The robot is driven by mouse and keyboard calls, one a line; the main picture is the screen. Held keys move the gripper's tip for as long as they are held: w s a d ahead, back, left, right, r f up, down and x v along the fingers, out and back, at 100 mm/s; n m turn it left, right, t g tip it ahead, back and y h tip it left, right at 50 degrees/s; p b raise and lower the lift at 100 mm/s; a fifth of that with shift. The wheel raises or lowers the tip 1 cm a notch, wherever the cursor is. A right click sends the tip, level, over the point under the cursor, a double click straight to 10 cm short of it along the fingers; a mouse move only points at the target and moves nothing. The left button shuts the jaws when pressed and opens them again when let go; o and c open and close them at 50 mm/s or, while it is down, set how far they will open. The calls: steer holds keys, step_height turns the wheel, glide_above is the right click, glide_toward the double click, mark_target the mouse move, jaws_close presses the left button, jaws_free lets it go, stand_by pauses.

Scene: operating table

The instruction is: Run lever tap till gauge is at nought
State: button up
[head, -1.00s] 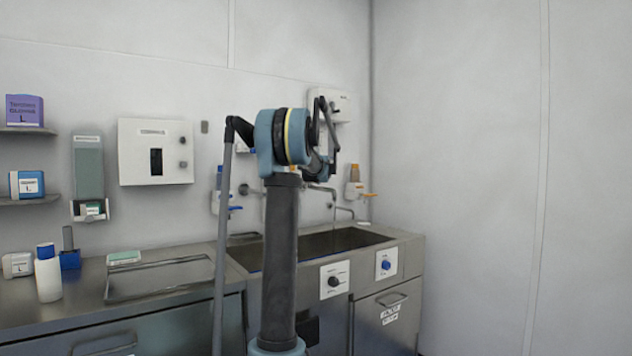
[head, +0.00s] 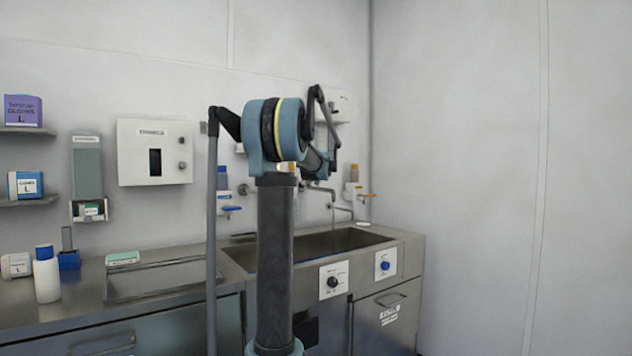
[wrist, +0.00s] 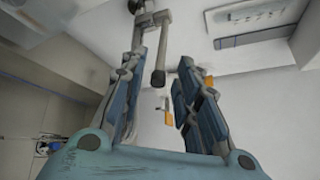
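In the wrist view my gripper (wrist: 157,75) is open, its two blue-grey fingers well apart. A grey metal tap part with a bar-like end (wrist: 158,78) shows between the fingers; I cannot tell whether a finger touches it. In the head view a metal tap spout (head: 320,188) stands over the sink (head: 312,248), and a thin pale line, perhaps water, hangs below it. My arm hides the tap's lever and my gripper there. A white wall box with a dark window (head: 155,152) hangs left of my arm; no gauge reading is legible.
Bottle dispensers with a blue lever (head: 230,208) and an orange lever (head: 365,195) flank the spout. Two knobs (head: 333,282) (head: 385,265) sit on the sink front. A white bottle (head: 47,275) stands on the left counter. The right wall is bare.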

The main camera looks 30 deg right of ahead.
steer(key=shift+v, duration=2.95)
steer(key=shift+a, duration=0.1)
